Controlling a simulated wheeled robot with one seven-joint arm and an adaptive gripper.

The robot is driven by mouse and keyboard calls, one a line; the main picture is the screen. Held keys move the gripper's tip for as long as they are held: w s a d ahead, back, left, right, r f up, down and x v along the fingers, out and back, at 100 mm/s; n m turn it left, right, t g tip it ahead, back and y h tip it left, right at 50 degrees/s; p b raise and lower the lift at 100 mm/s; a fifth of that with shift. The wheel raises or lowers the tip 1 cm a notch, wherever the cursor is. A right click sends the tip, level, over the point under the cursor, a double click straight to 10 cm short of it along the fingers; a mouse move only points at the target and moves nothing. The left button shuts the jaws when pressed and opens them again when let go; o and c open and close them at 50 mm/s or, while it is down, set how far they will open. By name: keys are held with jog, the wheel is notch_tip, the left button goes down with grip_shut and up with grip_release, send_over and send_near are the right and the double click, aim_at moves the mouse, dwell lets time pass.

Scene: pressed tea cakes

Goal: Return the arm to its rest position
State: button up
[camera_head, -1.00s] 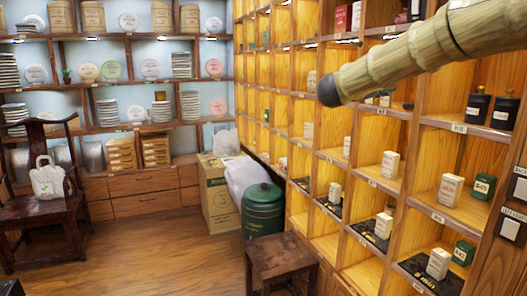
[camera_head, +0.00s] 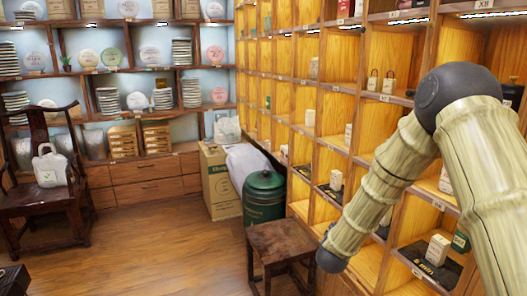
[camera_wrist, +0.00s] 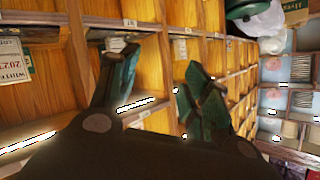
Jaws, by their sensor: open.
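My arm (camera_head: 385,185) shows at the right in the head view, bent at a dark elbow joint (camera_head: 458,88). One of its links slants down and left in front of the wooden shelf, and another runs down to the lower right. My gripper (camera_wrist: 162,58) shows in the wrist view with its two dark green fingers apart. I see nothing held between them, only shelf compartments behind. The gripper itself does not show in the head view.
A wooden cubby shelf (camera_head: 352,108) with small tea boxes stands along the right, behind my arm. A wooden stool (camera_head: 281,240) stands near the arm's lower end. A green canister (camera_head: 264,198) and a cardboard box (camera_head: 218,180) stand beyond. The floor (camera_head: 165,240) at left centre is clear.

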jog(key=s+a+f+n+g+y, duration=0.1)
jog(key=s+f+n+g+y, duration=0.15)
jog(key=s+f, duration=0.95)
jog(key=s+a+f+n+g+y, duration=0.1)
jog(key=s+a+f+n+g, duration=0.15)
jog(key=s+f, duration=1)
jog(key=s+f+n+g, duration=0.1)
jog(key=s+f+g, duration=0.1)
jog(key=s, duration=0.8)
jog(key=s+f+n+g+y, duration=0.1)
jog(key=s+f+g, duration=0.2)
jog(key=s, duration=0.7)
jog(key=s+f+n+g+y, duration=0.1)
jog(key=s+f+n+g, duration=0.1)
jog(key=s, duration=0.8)
jog(key=shift+s+f+g, duration=0.25)
jog(key=shift+s+g, duration=0.05)
jog(key=shift+g, duration=0.1)
